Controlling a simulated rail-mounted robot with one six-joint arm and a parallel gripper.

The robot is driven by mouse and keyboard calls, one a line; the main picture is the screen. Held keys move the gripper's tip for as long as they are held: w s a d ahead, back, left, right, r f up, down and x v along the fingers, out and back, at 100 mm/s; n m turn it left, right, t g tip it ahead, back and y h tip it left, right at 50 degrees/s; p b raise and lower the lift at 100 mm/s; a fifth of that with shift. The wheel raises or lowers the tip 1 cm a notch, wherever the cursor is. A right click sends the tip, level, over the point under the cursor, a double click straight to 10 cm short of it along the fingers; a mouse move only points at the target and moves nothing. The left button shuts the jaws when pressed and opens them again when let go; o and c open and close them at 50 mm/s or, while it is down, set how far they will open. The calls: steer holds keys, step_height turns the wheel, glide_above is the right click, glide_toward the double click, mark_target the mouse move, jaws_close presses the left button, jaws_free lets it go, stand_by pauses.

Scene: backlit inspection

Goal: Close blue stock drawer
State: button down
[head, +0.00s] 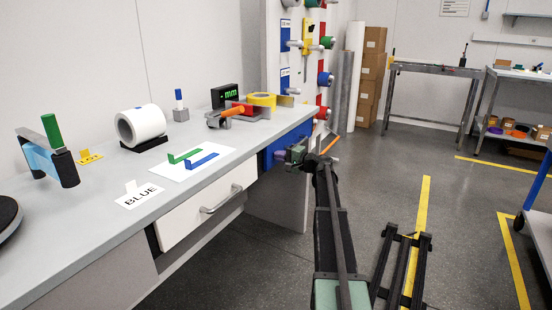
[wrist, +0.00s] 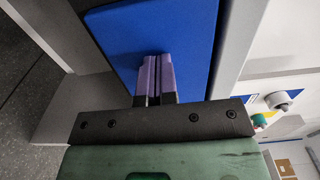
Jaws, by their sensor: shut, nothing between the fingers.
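The blue drawer front (head: 300,134) is under the far end of the grey bench. It fills the middle of the wrist view as a flat blue panel (wrist: 125,35). My gripper (head: 279,155) is in front of this panel, at its lower part in the head view. In the wrist view its purple fingers (wrist: 156,60) are together, with nothing between them, and their tips point at the blue surface. The tips are at or very close to the panel; I cannot tell if they touch. How far the drawer stands out is unclear, as my gripper hides part of it.
A white drawer (head: 195,216) with a bar handle sits nearer under the bench (head: 95,222).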

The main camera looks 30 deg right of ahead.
steer(key=shift+w+r, duration=0.1)
steer(key=shift+w, duration=0.1)
steer(key=v, duration=1.4)
steer(key=s+a+f+n+g+h, duration=0.1)
steer(key=s+a+f+n+g, duration=0.15)
steer(key=a+f+g, duration=0.35)
steer(key=s+a+f+n+g+h, duration=0.1)
steer(key=s+a+f, duration=0.25)
steer(key=a, duration=0.45)
steer(key=s+a+f+n+g+h, duration=0.1)
steer(key=s+a+f+n+g, duration=0.1)
steer(key=s+a+f+g, duration=0.35)
steer(key=s+a+f+n+g+h, duration=0.1)
steer(key=s+a+n+g+h, duration=0.25)
steer(key=a, duration=0.95)
steer(key=s+a+f+n+h, duration=0.15)
steer(key=s+a+n, duration=0.4)
steer(key=a, duration=0.85)
step_height(320, 180, up, 39)
steer(key=s+m+p, duration=0.1)
steer(key=m+p, duration=0.1)
steer(key=p, duration=3.6)
steer(key=shift+s+d+f, duration=0.15)
steer(key=shift+s+f, duration=0.05)
steer(key=shift+s, duration=0.1)
